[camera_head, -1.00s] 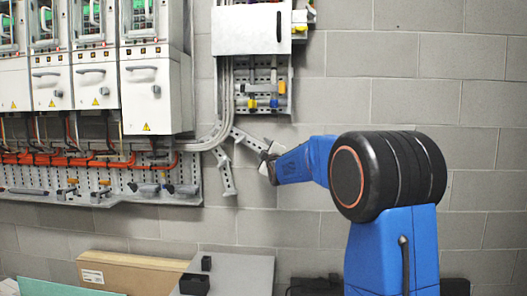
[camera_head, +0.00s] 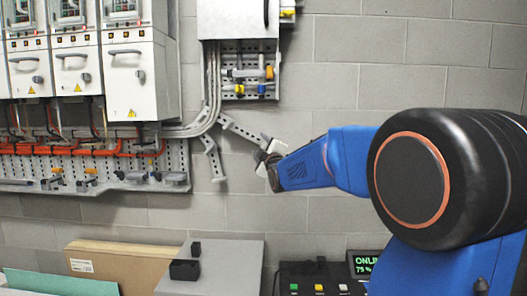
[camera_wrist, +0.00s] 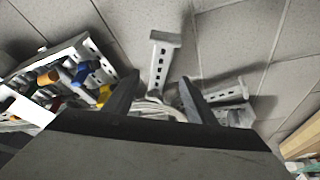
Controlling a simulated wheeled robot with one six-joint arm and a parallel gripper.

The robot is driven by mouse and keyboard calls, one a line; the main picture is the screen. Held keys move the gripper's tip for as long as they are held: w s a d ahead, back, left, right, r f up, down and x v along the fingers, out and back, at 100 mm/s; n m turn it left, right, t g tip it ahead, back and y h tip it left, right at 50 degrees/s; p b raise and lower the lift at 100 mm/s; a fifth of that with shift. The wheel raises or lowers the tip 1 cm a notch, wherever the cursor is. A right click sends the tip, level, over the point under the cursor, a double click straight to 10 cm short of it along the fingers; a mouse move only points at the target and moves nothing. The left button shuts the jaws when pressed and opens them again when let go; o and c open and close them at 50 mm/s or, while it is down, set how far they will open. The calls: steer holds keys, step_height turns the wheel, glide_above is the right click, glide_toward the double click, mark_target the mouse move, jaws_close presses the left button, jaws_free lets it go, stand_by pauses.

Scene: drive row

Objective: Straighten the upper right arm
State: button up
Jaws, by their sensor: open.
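The upper right arm (camera_head: 240,129) is a grey perforated bracket on the wall below the right cabinet. It slopes down to the right from the bent conduit. A lower perforated arm (camera_head: 213,160) hangs steeply below it. My gripper (camera_head: 264,157) is at the outer end of the upper arm and partly overlaps it in the picture. In the wrist view, my gripper (camera_wrist: 157,92) is open, its two dark fingers apart. The upper arm (camera_wrist: 161,62) appears between and beyond the fingertips, and the lower arm (camera_wrist: 222,96) lies to the right. I cannot tell whether the fingers touch the upper arm.
A small panel (camera_head: 246,72) with coloured parts sits above the arm; it also shows in the wrist view (camera_wrist: 75,75). White drive cabinets (camera_head: 140,75) and orange cables (camera_head: 80,148) fill the left. Boxes (camera_head: 125,262) stand below. The wall right of the arm is bare.

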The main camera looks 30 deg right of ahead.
steer(key=shift+v, duration=1.85)
steer(key=shift+f, duration=0.1)
steer(key=s+a+f+m+g+y, duration=0.1)
steer(key=s+a+f+m+g, duration=0.2)
steer(key=s+f, duration=0.7)
steer(key=s+a+f+m+g+y, duration=0.1)
steer(key=s+a+f+m+g, duration=0.3)
steer(key=s+f, duration=0.6)
steer(key=s+a+f+m+g+y, duration=0.1)
steer(key=s+a+f+m+g, duration=0.3)
steer(key=s, duration=1.9)
steer(key=a+f+g, duration=0.3)
steer(key=f, duration=0.3)
steer(key=shift+s+g, duration=0.2)
steer(key=shift+g, duration=0.2)
steer(key=shift+a+f, duration=0.1)
